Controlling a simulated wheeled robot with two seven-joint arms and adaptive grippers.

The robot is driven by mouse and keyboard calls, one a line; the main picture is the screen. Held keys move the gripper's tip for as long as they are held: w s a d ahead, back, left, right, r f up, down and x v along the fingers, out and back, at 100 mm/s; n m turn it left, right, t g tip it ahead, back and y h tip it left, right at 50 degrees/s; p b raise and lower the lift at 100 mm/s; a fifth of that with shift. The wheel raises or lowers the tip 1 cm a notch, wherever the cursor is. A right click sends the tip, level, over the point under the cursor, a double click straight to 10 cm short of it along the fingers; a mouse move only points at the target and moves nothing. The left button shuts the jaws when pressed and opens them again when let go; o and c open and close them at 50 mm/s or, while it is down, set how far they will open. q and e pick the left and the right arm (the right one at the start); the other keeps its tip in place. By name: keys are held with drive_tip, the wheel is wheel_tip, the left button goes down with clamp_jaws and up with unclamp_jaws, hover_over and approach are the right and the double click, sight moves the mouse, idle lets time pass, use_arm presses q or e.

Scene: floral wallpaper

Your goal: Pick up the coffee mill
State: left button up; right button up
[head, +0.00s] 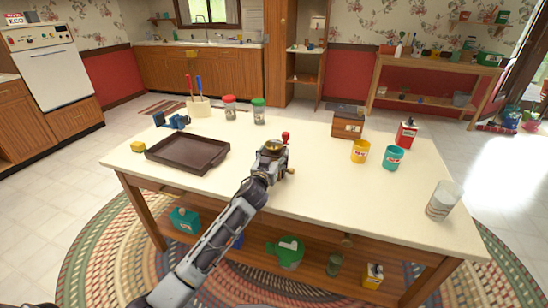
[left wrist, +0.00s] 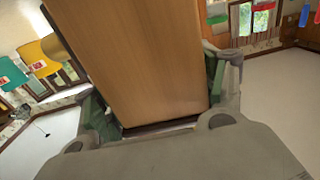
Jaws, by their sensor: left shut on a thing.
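The coffee mill (head: 271,147) is at the middle of the table, with a brass-coloured top and a red crank knob; my arm hides most of its body in the head view. My left gripper (head: 266,168) is shut on it. In the left wrist view the mill's plain wooden body (left wrist: 145,55) stands between the two green-grey fingers of my left gripper (left wrist: 160,95). I cannot tell whether the mill's base touches the table. My right gripper is not in view.
A brown tray (head: 188,153) lies to the left on the cream table (head: 310,190). Behind are two shakers (head: 259,111) and a wooden box (head: 348,123).

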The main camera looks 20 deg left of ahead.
use_arm(q)
wheel_tip(320, 180, up, 2)
drive_tip(key=shift+r+p, duration=0.1)
drive_tip(key=shift+p, duration=0.2)
drive_tip(key=shift+r+p, duration=0.95)
drive_tip(key=shift+r, duration=2.9)
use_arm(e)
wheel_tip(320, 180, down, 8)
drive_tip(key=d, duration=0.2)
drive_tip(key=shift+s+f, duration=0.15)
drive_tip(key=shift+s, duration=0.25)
